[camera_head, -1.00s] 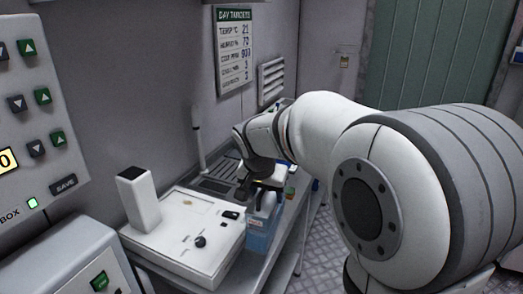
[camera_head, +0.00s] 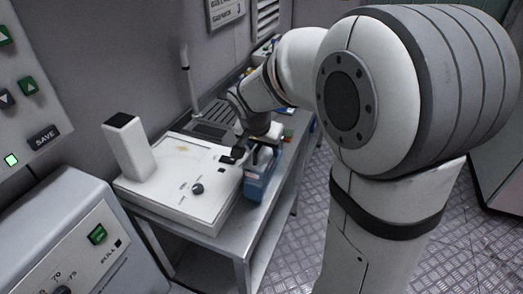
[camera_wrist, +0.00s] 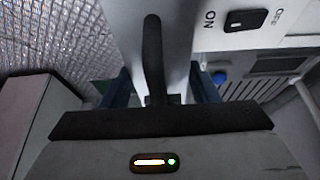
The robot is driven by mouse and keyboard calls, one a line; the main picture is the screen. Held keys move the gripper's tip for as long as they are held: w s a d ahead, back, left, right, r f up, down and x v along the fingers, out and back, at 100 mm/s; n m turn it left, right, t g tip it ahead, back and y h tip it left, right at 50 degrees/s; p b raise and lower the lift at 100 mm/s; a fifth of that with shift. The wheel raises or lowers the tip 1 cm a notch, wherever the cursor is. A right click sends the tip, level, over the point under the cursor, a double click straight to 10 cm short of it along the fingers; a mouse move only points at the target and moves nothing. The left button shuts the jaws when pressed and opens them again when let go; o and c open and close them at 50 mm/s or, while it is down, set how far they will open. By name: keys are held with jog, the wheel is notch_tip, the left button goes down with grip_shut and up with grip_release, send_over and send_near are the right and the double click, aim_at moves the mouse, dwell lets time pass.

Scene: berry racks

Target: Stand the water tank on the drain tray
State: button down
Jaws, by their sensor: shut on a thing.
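The water tank (camera_head: 260,183) is a blue box with a pale upper part, beside the right side of the white machine. My gripper (camera_head: 263,152) is above it and shut on its top. I cannot tell whether the tank's base touches the bench. In the wrist view, blue parts of the tank (camera_wrist: 204,88) show beyond the gripper (camera_wrist: 155,102), with a dark bar between the jaws. What looks like the drain tray (camera_head: 214,112), grey and slatted, lies behind the machine; slats also show at the right of the wrist view (camera_wrist: 240,89).
The white machine (camera_head: 180,172) with a knob and switch fills the near bench, and a white post (camera_head: 130,146) stands at its left. A thin upright spout (camera_head: 188,75) rises by the slatted tray. The metal bench (camera_head: 272,225) has a narrow free edge at right.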

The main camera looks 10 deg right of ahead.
jog(key=shift+f, duration=0.7)
jog(key=c, duration=0.5)
grip_release()
